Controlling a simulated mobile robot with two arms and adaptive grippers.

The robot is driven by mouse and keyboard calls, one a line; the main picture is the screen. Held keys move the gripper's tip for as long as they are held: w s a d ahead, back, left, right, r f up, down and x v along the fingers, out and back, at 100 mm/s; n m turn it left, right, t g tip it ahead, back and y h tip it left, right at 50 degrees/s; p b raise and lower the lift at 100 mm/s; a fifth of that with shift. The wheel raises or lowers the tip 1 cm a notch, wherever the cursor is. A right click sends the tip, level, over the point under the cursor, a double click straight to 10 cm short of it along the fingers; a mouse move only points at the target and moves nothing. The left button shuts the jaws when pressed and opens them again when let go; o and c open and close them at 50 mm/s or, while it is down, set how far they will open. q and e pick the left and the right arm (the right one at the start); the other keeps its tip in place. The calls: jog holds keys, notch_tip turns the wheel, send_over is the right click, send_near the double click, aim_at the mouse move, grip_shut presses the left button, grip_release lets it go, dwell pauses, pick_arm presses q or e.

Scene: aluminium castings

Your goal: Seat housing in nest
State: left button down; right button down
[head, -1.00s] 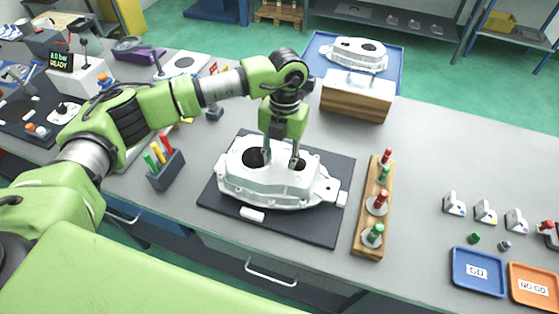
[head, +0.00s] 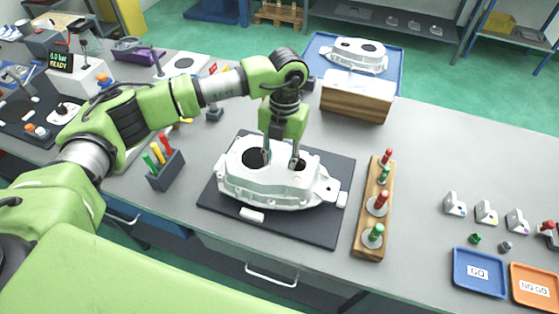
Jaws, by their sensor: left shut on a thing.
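A pale aluminium housing (head: 272,187) with two dark round bores sits over the dark nest plate (head: 318,230) in the middle of the bench. My left gripper (head: 281,160) points down at the housing, with its fingers at the wall between the two bores, shut on the housing. Small white blocks (head: 252,215) of the nest show along the housing's front and right sides. The underside of the housing is hidden, so I cannot tell whether it lies flat on the plate. My right gripper is not in view.
A wooden rack (head: 372,215) with red and green plug gauges stands right of the plate. Behind are a wooden box (head: 356,97) and a blue tray (head: 392,80) with another housing. A dark pen holder (head: 166,171) stands left. GO (head: 479,272) and NO GO (head: 535,284) trays lie front right.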

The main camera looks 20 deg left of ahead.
pick_arm(q)
jog(key=shift+f+b, duration=1.3)
jog(key=shift+f, duration=0.15)
jog(key=c, duration=1.4)
grip_release()
jog(key=shift+r, duration=0.1)
jog(key=shift+o, duration=0.2)
jog(key=shift+s, duration=0.1)
